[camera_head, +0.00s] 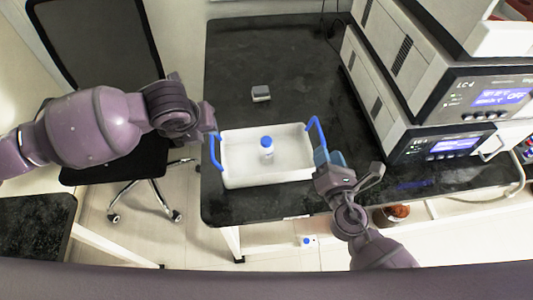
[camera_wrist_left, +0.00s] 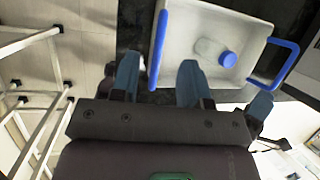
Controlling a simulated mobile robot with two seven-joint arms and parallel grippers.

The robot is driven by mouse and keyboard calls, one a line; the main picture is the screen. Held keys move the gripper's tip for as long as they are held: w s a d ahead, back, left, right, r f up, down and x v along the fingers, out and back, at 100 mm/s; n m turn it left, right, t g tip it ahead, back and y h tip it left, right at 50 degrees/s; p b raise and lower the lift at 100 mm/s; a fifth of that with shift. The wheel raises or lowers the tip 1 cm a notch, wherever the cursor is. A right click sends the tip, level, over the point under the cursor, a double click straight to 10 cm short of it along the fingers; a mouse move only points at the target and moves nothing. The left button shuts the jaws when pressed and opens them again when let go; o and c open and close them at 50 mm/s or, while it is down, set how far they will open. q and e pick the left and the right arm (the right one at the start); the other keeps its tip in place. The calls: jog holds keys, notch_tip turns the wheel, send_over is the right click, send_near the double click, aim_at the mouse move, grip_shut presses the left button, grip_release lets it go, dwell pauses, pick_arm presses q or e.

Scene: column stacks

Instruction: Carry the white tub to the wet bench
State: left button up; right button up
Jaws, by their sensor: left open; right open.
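The white tub (camera_head: 240,182) stands on a black-topped bench, with a blue handle at each end and a white blue-capped bottle (camera_head: 267,148) inside. My left gripper (camera_head: 210,122) is at the tub's left handle (camera_head: 216,150). In the left wrist view my left gripper (camera_wrist_left: 160,82) is open, its fingers on either side of a blue handle (camera_wrist_left: 159,48); contact cannot be told. The tub (camera_wrist_left: 200,18) and bottle (camera_wrist_left: 226,58) also show there. My right gripper (camera_head: 346,166) is open beside the right handle (camera_head: 318,134). No bench is marked as the wet bench.
Stacked instruments (camera_head: 420,110) fill the bench's right side. A small grey object (camera_head: 261,93) lies behind the tub; bench top around it is clear. An office chair (camera_head: 100,50) stands at left, another black-topped surface (camera_head: 35,230) at lower left.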

aim_at(321, 135)
pick_arm(q)
jog(key=shift+x, duration=3.35)
pick_arm(e)
jog(key=shift+w+a, duration=0.15)
jog(key=shift+w, duration=0.95)
jog(key=shift+w+a, duration=0.2)
jog(key=shift+w, duration=0.9)
jog(key=shift+w+a, duration=0.15)
jog(key=shift+w, duration=0.95)
pick_arm(q)
jog(key=shift+c, duration=0.2)
pick_arm(e)
jog(key=shift+c, duration=0.2)
pick_arm(q)
grip_shut()
pick_arm(e)
grip_shut()
